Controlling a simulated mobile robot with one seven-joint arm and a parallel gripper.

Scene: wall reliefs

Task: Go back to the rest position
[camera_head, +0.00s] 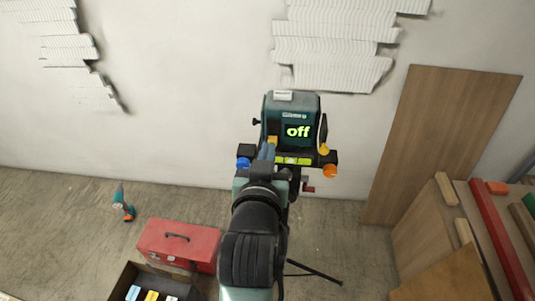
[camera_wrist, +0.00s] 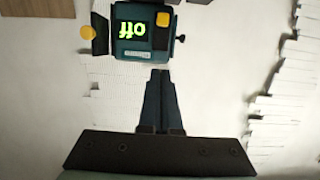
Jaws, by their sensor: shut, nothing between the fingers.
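My gripper (camera_wrist: 160,74) points at the wall in the wrist view, its two dark fingers together with nothing between them. In the head view my gripper (camera_head: 267,150) is in front of the lower left part of a dark teal device. The device (camera_head: 291,107) has a small screen reading "off" in green. It also shows upside down in the wrist view (camera_wrist: 142,45), just beyond my fingertips. I cannot tell whether the fingers touch it. An orange button (camera_wrist: 162,18) is beside the screen. My arm hides much of what is below the device.
A red toolbox (camera_head: 178,243) and an open dark box (camera_head: 122,284) stand on the floor at lower left, with a teal drill (camera_head: 122,204) behind. A wooden board (camera_head: 440,130) leans on the wall at right, near stacked planks (camera_head: 495,235). White reliefs (camera_head: 335,45) are on the wall.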

